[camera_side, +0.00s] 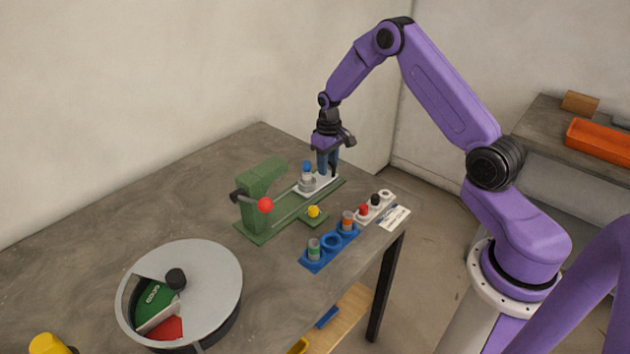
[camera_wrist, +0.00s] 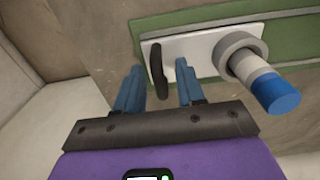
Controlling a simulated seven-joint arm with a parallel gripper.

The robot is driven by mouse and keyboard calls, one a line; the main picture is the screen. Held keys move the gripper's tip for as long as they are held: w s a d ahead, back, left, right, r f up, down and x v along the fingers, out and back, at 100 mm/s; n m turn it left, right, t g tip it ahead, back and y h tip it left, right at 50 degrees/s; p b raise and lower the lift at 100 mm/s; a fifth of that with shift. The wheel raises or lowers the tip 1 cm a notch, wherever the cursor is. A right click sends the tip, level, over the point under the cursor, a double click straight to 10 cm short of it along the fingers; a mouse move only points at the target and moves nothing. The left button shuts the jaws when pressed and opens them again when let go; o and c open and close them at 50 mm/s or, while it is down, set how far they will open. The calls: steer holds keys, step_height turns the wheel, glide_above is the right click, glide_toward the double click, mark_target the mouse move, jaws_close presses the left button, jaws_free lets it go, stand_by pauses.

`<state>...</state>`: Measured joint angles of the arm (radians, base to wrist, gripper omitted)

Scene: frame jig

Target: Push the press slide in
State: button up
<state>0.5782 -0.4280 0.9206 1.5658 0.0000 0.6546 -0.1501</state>
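The press slide (camera_side: 322,186) is a pale plate on the green press base (camera_side: 330,195), out at the end away from the press head (camera_side: 258,190). In the wrist view the slide (camera_wrist: 190,48) has a dark upright handle (camera_wrist: 158,70) at its left end and a grey ring (camera_wrist: 240,55) at its right. A grey and white part with a blue top (camera_wrist: 280,93) stands in the ring. My gripper (camera_side: 327,172) is low at the slide's outer end. Its blue fingers (camera_wrist: 160,68) are apart, with the handle appearing between them. I cannot tell whether they touch it.
A lever with a red ball (camera_side: 265,205) sticks out from the press. A yellow knob (camera_side: 313,211), a blue holder (camera_side: 318,262) with capped parts and a white holder (camera_side: 361,216) stand in front. A round grey-lidded drum (camera_side: 215,275) is nearer.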

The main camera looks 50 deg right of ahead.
mark_target(302, 184)
jaws_close()
steer(key=shift+a, duration=0.1)
steer(key=shift+a, duration=5.4)
jaws_free()
steer(key=shift+r, duration=0.1)
steer(key=shift+r, duration=3.4)
